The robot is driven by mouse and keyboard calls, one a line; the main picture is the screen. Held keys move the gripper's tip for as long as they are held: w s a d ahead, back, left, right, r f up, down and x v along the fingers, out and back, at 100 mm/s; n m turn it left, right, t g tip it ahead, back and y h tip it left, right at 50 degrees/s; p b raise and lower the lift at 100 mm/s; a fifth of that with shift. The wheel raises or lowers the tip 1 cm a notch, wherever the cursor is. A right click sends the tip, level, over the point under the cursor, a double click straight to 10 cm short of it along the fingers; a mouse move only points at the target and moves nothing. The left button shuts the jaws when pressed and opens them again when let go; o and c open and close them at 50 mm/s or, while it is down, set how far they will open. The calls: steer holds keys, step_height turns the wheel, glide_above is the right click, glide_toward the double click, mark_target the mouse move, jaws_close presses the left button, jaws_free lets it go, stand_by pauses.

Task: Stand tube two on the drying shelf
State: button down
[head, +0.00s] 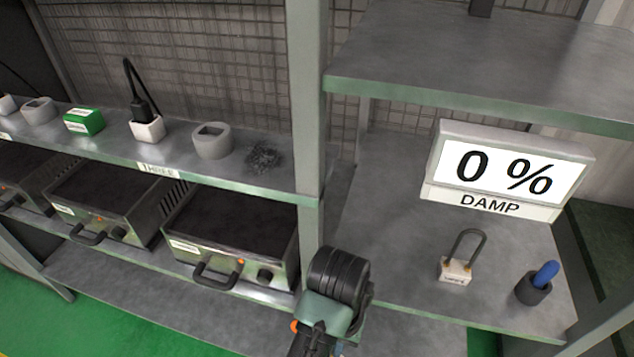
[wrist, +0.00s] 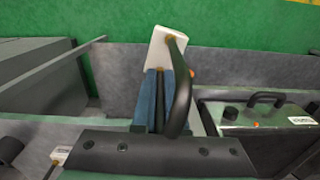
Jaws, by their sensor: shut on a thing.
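My gripper (wrist: 160,76) is shut on a tube (wrist: 183,95) with a dark curved loop and a white block base (wrist: 167,48). The fingers close around its legs, and the base points away from my wrist. No number on it is readable. In the head view my gripper (head: 315,345) is low in the middle, in front of the shelves, and the held tube is mostly hidden. A grey loop tube with a white labelled base (head: 455,268) stands upright on the right lower shelf (head: 400,220). I cannot tell which shelf is the drying shelf.
A sign (head: 507,172) reads 0 % DAMP above the right shelf. A dark cup (head: 533,290) with a blue handle stands at right. The left shelf (head: 230,178) holds a black loop in a white socket (head: 147,128), a green box (head: 84,121) and grey sockets. Hotplates (head: 232,235) sit below.

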steer(key=shift+s+a+f+n, duration=0.4)
steer(key=shift+f+n, duration=0.25)
steer(key=shift+f, duration=0.15)
steer(key=shift+s+a+f+n, duration=0.4)
steer(key=shift+f+n, duration=0.2)
steer(key=shift+f, duration=0.25)
steer(key=shift+s+a+f+n, duration=0.35)
steer(key=shift+s+f+n, duration=0.1)
steer(key=shift+f+n, duration=0.3)
steer(key=shift+f, duration=0.1)
